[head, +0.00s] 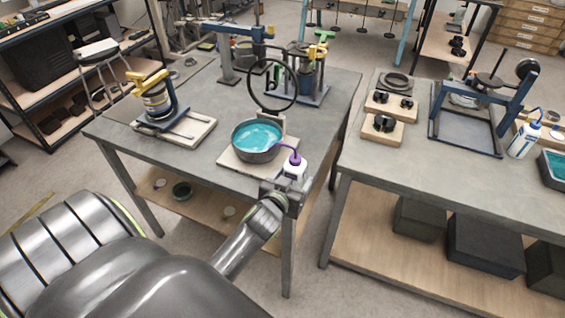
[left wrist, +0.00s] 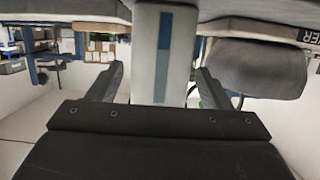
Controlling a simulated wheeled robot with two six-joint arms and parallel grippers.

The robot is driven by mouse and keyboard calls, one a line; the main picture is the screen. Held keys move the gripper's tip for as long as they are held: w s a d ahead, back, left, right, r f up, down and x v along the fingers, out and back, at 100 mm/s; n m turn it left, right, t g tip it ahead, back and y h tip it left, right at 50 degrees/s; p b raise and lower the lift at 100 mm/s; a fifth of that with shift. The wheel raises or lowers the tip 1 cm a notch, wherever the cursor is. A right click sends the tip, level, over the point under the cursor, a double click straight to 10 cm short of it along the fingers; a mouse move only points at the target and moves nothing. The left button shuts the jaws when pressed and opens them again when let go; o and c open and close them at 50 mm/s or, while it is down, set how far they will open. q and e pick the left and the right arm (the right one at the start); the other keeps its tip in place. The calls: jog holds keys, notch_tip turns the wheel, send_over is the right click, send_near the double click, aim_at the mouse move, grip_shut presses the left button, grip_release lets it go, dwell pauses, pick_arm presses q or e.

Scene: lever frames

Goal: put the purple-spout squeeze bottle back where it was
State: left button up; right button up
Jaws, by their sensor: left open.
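The purple-spout squeeze bottle (head: 294,170) is white and upright near the front right corner of the left table, its purple spout pointing left towards a pan of teal liquid (head: 257,136). My left gripper (head: 287,189) is open right at the bottle and hides its lower part. In the left wrist view, a pale body with a blue strip (left wrist: 165,55), probably the bottle, stands between the two open fingers (left wrist: 157,88), with gaps on both sides. I cannot tell what the bottle's base rests on. My right gripper is not in view.
The pan sits on a pale board (head: 230,160) close to the bottle. A ring-shaped frame (head: 250,86) stands behind it. A blue-spout bottle (head: 522,141) stands on the right table (head: 410,165). A floor gap separates the tables. The left table's front left is clear.

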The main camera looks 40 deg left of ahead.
pick_arm(q)
jog(key=v, duration=1)
jog(key=shift+s+b, duration=0.3)
jog(key=shift+b, duration=0.15)
jog(key=shift+d+r, duration=0.1)
jog(key=s+f+m+g+h, duration=0.1)
jog(key=s+f+g, duration=0.35)
jog(key=f, duration=1.15)
jog(key=s+f+m+g+h, duration=0.1)
jog(key=s+f+g, duration=0.3)
jog(key=f, duration=1.1)
jog(key=s+f+g, duration=0.2)
jog(key=s+f, duration=0.6)
jog(key=s, duration=0.4)
jog(key=s+f+g, duration=0.3)
jog(key=s+f, duration=0.4)
jog(key=s, duration=0.6)
jog(key=shift+s+f, duration=0.2)
jog(key=shift+f, duration=0.2)
